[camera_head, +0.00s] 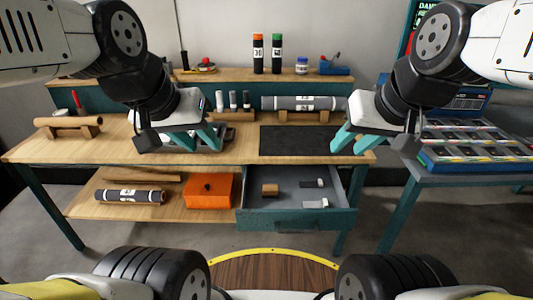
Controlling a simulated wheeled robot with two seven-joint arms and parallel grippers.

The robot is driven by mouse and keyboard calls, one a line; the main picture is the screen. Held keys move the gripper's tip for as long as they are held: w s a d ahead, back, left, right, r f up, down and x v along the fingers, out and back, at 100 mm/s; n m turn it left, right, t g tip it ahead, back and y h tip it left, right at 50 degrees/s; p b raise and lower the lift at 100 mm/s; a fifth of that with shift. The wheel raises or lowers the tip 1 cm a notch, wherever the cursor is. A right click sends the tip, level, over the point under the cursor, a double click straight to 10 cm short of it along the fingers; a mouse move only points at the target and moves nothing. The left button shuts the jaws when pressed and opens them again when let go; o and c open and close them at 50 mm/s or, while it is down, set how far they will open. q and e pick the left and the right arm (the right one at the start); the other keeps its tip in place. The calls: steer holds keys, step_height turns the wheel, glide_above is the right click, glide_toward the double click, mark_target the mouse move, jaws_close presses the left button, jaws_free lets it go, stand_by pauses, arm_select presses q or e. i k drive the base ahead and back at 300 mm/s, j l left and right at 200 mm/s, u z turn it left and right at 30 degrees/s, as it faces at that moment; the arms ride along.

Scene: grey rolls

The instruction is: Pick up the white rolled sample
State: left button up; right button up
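No plainly white roll stands out. A large grey roll with a white label (305,103) lies on wooden supports at the back of the table. A dark grey roll with a white label (130,195) lies on the lower shelf. My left gripper (199,138) is open and empty above the table, in front of the small rolls. My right gripper (354,141) is open and empty at the table's right end, in front of the large roll's right end.
A black mat (294,140) lies bare between my grippers. A brown roll (68,121) rests on a cradle at left. An open drawer (287,218) sticks out below, beside an orange box (209,190). A tray table (475,150) stands at right.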

mark_target(218, 93)
steer(key=j, duration=0.55)
steer(key=i+j, duration=0.1)
steer(key=j, duration=0.45)
steer(key=i+j, duration=0.45)
steer(key=j, duration=0.2)
steer(key=i+j+u, duration=0.15)
steer(key=i+j, duration=0.25)
steer(key=j, duration=0.2)
steer(key=i+j, duration=0.1)
steer(key=i, duration=0.25)
steer(key=i+j, duration=0.1)
steer(key=i, duration=0.25)
